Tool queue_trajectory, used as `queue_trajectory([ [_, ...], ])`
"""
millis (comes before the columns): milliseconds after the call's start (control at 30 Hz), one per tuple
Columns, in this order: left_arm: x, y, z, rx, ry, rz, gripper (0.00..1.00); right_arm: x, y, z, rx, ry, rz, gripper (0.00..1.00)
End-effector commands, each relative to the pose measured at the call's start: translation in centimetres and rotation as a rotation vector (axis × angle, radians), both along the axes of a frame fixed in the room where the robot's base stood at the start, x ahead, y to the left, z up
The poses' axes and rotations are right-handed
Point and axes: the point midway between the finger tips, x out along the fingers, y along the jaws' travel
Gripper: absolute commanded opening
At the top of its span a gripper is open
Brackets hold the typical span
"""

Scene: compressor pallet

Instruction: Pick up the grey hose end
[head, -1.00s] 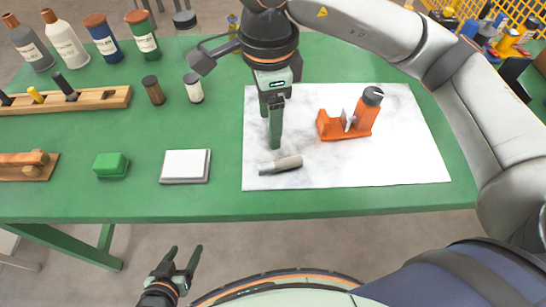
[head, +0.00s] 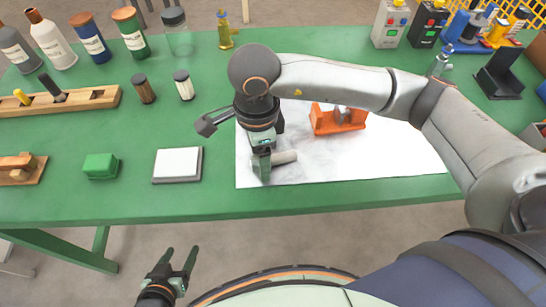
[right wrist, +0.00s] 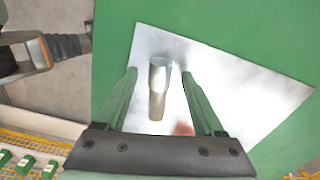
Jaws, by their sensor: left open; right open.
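The grey hose end (head: 285,157) lies on the white marbled mat (head: 400,160), near its front left. It is a short cylinder, partly hidden by my right gripper in the head view. My right gripper (head: 262,164) is open and points down over the hose end. In the right wrist view the hose end (right wrist: 158,90) shows between the two spread fingers (right wrist: 158,75), with clear gaps to each. I cannot tell how high the fingertips are above the mat. My left gripper (head: 182,252) is open and empty, in front of the table.
An orange fixture (head: 338,121) stands on the mat behind the hose end, partly hidden by my right arm. A white-topped block (head: 178,164) and a green block (head: 100,166) lie to the left. Bottles and a wooden rack (head: 80,102) stand farther back. Green tabletop (head: 215,205) is bare along the front.

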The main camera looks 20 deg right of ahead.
Motion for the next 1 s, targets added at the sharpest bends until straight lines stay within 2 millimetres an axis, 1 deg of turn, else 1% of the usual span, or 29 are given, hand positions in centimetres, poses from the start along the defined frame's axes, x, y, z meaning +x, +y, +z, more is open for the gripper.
queue_trajectory([
  [233,-0.1,0.03,-0.01,0.0,0.001,0.0,0.65,0.01,-0.02,-0.15,0.0,0.0,0.0,0.69],
  [833,-0.13,0.02,0.01,0.0,0.001,0.0,0.65,0.01,-0.02,-0.11,0.0,0.0,-0.001,0.01],
  [867,-0.13,0.02,0.01,0.0,0.001,0.0,0.65,0.01,-0.02,-0.11,0.0,0.0,-0.001,0.0],
  [1000,-0.13,0.02,0.01,0.001,0.001,-0.001,0.65,0.01,-0.02,-0.1,0.0,0.0,-0.001,0.0],
])
